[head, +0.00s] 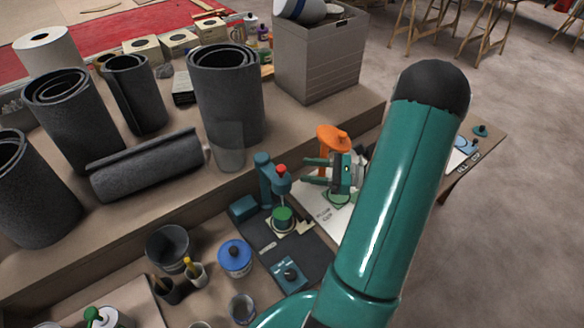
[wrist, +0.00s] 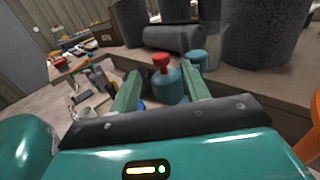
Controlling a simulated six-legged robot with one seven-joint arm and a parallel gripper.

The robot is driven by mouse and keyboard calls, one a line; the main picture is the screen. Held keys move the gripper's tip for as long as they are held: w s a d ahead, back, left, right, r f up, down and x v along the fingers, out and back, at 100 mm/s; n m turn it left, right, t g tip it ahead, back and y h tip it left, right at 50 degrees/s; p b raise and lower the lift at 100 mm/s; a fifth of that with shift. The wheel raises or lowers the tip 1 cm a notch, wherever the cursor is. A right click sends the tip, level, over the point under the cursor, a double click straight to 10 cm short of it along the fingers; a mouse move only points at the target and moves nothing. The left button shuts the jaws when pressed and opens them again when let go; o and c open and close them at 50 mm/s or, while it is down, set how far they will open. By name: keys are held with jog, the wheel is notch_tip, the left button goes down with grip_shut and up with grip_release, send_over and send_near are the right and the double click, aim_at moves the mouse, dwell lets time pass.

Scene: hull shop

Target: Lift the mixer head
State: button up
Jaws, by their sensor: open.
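The mixer is a small teal stand on a dark board. Its mixer head (head: 282,182) juts out from the column (head: 264,172) and carries a red knob (head: 281,169). A green pot (head: 283,217) stands below the head. My gripper (head: 309,171) is open just right of the mixer head, its two green fingers pointing toward it. In the wrist view the red knob (wrist: 161,60) and the teal head (wrist: 167,86) appear between the spread fingers (wrist: 162,78), with no clear contact. Part of the head's lower side is hidden there.
An orange object (head: 332,137) stands right beside my gripper. Dark rolls (head: 228,95) stand on the raised shelf behind.

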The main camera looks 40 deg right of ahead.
jog(key=v, duration=0.5)
dwell(0.4)
jog(key=w+a+r+n+g+h, duration=0.1)
jog(key=a+r+n+g, duration=0.3)
jog(key=a+n+g, duration=0.45)
jog(key=w+a+r+n+g+h, duration=0.1)
jog(key=a+r+n+g+h, duration=0.3)
jog(key=a, duration=0.7)
jog(key=s+a+r+n+t+h, duration=0.4)
jog(key=a+r+n, duration=0.6)
jog(key=n, duration=0.5)
jog(key=s+r+h, duration=0.1)
jog(key=s+h, duration=0.1)
jog(key=h, duration=0.1)
jog(key=shift+a+t, duration=0.25)
jog(key=shift+t, duration=0.1)
